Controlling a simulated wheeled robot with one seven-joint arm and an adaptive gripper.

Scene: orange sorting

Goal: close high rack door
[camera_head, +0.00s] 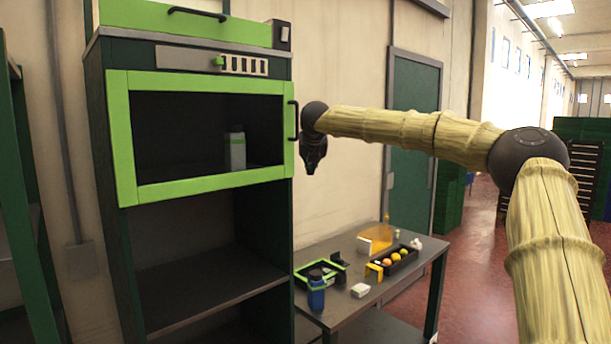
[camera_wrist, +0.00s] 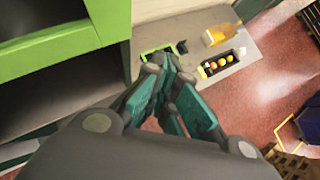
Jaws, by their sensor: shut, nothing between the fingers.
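The high rack door (camera_head: 200,188) is a bright green frame around a dark window, across the upper part of the dark rack. It looks flush or nearly flush with the rack front; a small gap cannot be ruled out. Its black handle (camera_head: 293,120) is on the right edge. My gripper (camera_head: 313,170) points down just right of the handle, apart from it as far as I can tell. In the wrist view its fingers (camera_wrist: 162,62) are together and hold nothing. The door's lower right corner (camera_wrist: 105,20) shows at the upper left there.
A grey-white bottle (camera_head: 236,150) stands behind the door window. The open lower shelf (camera_head: 200,295) is empty. A low table (camera_head: 400,280) at the right holds a blue container (camera_head: 316,292), a green-edged tray and a black box with oranges.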

